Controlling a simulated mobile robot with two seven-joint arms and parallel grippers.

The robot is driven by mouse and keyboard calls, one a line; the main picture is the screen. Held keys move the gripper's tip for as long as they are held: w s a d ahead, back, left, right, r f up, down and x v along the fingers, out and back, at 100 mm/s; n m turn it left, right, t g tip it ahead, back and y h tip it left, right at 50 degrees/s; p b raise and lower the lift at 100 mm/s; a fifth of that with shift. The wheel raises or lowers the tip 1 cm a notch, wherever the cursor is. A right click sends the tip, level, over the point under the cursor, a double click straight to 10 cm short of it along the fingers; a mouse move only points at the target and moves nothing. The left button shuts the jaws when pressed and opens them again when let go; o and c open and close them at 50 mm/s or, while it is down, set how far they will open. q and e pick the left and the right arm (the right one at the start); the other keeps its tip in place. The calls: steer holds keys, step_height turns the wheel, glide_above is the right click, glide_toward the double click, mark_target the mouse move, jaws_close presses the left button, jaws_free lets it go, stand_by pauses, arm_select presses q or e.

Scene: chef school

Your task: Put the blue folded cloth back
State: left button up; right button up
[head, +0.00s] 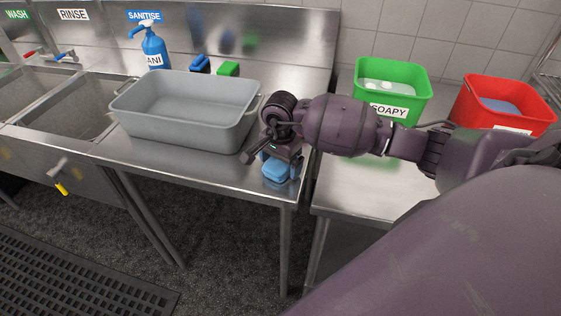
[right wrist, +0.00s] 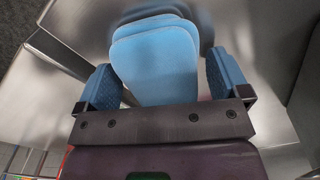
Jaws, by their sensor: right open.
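The blue folded cloth (head: 275,172) lies at the front right corner of the steel counter, near its edge. It is a layered, rounded light blue pad, and it fills the middle of the right wrist view (right wrist: 155,60). My right gripper (head: 280,163) is directly over it, pointing down. In the right wrist view the two blue-padded fingers (right wrist: 166,82) stand apart, one on each side of the cloth, with gaps between pads and cloth. The gripper is open and holds nothing. My left gripper is out of view.
A grey tub (head: 185,125) stands just left of the gripper. A blue sanitiser bottle (head: 154,50) and a green block (head: 228,69) are behind it. A green SOAPY bucket (head: 392,92) and a red bucket (head: 505,105) stand on the right counter. A gap separates the counters.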

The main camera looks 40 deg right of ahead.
step_height(320, 180, up, 12)
steer(key=shift+r+b, duration=0.15)
steer(key=shift+b, duration=0.2)
stand_by(0.5)
